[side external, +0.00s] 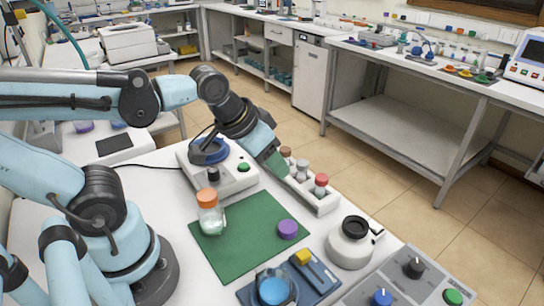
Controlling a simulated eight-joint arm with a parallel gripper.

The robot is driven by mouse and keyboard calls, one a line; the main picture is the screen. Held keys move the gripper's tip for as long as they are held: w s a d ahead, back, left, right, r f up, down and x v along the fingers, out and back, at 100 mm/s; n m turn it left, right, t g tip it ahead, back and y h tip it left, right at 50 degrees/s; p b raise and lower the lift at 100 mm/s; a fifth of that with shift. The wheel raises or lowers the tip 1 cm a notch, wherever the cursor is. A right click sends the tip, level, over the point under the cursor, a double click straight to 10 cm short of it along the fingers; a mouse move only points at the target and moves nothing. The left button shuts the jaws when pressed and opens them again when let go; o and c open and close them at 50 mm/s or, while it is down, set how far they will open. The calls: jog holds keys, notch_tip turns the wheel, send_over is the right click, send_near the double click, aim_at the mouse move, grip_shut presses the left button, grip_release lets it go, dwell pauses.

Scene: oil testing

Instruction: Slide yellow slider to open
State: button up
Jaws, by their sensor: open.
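The yellow slider (302,257) is a small block at the upper end of a grey rail on a blue base (321,277), near the front of the white table. A round light-blue part (273,290) sits on the same base, left of the rail. My gripper (278,166) is up and behind, above the table near the vial rack and well apart from the slider. It is open, and no object shows in it. Its fingertips are small and partly hidden by the gripper's own body.
A green mat (244,243) holds an orange-capped jar (209,212) and a purple lid (288,229). A vial rack (314,192), a white device with a blue ring (215,163), a white pot with black top (350,243) and a knob panel (412,283) stand around it.

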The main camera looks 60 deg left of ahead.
aim_at(304, 253)
jog(key=s+d+r+g, duration=0.15)
jog(key=d+g, duration=0.45)
jog(key=d, duration=0.7)
jog(key=shift+s+d+f, duration=0.1)
jog(key=shift+f, duration=3)
jog(key=shift+s+d+f, duration=0.1)
jog(key=shift+f, duration=3)
grip_shut()
